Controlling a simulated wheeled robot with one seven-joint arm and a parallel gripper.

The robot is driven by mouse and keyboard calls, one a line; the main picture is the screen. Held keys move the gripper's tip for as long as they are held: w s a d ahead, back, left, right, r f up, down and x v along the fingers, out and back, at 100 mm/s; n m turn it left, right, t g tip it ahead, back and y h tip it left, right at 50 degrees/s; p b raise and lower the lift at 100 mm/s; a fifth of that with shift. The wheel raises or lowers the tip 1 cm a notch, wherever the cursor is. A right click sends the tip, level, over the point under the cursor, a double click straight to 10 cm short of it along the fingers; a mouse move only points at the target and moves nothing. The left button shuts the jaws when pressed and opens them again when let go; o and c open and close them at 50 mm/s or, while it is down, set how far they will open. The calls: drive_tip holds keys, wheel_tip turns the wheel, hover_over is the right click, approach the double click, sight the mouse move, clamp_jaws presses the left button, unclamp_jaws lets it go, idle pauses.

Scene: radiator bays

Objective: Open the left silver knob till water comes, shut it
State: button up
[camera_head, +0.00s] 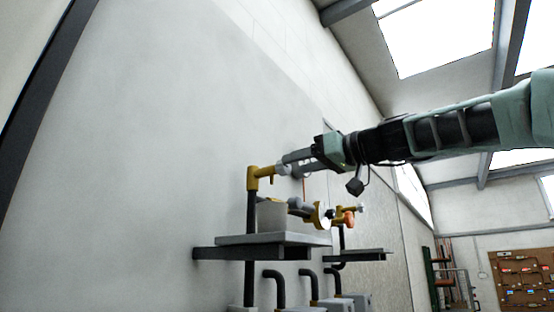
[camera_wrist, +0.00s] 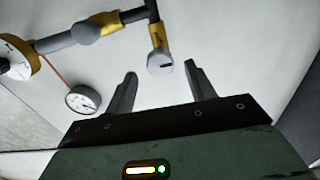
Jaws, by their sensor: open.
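The left silver knob (camera_head: 283,169) sits on a brass fitting (camera_head: 262,172) at the top of a dark upright pipe. In the wrist view the knob (camera_wrist: 160,64) shows a round face with a dark slot, at the end of a brass piece. My gripper (camera_head: 291,163) reaches in from the right at the knob. In the wrist view my open gripper (camera_wrist: 160,70) has one finger on each side of the knob, with visible gaps. I cannot tell how deep the fingertips reach past it. No running water shows.
A pale container (camera_head: 271,214) stands on a shelf (camera_head: 270,240) below the fitting. The wrist view also shows a dial gauge (camera_wrist: 83,99) and a grey pipe (camera_wrist: 55,43). The wall above is bare.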

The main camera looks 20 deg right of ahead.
sight(288, 166)
drive_tip(key=p+x, duration=0.2)
drive_tip(key=x, duration=0.3)
drive_tip(key=shift+w+a+r+p, duration=0.15)
drive_tip(key=shift+w+a+p, duration=0.1)
drive_tip(key=shift+w+p, duration=0.1)
drive_tip(key=shift+w+a, duration=0.3)
drive_tip(key=shift+w, duration=0.15)
drive_tip(key=shift+f, duration=0.2)
drive_tip(key=c, duration=1)
